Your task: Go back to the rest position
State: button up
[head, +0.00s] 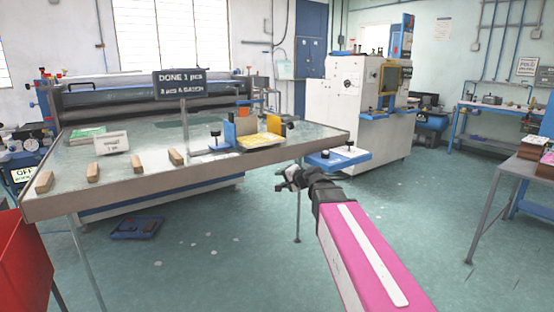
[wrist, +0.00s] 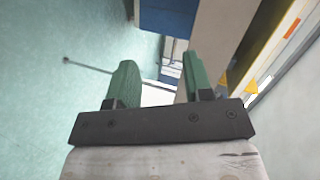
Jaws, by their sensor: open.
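My gripper (head: 284,180) is at the end of my pink arm, near the right front corner of the metal table (head: 120,195). In the wrist view its two green fingers (wrist: 157,88) stand apart with nothing between them. On the table's right part are a blue and yellow fixture (head: 229,135) and a yellow bracket (head: 275,124). A small blue platform (head: 338,157) juts out at the table's right edge, just beyond my gripper. In the wrist view a blue surface and a yellow strip show past the fingers, but I cannot tell their parts clearly.
Several wooden blocks (head: 94,172) lie along the table's front edge, with a small white card (head: 111,143) behind them. A sign (head: 180,83) stands on the table. A red box (head: 25,265) is at lower left. A grey table (head: 530,170) stands at right. Open floor (head: 430,215) lies between.

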jog(key=s+d+f+n+g+h, duration=0.2)
jog(key=s+d+f+g+h, duration=0.1)
jog(key=s+d+f, duration=0.2)
jog(key=s+d+f+n+g+h, duration=0.2)
jog(key=s+d+f, duration=0.4)
jog(key=f, duration=0.8)
jog(key=s+d+f+n+g+h, duration=0.2)
jog(key=s+d+f+g+h, duration=0.2)
jog(key=s+f, duration=0.6)
jog(key=shift+s+d+n+g+h, duration=0.4)
jog(key=shift+s+d+g, duration=0.2)
jog(key=shift+d+g, duration=0.2)
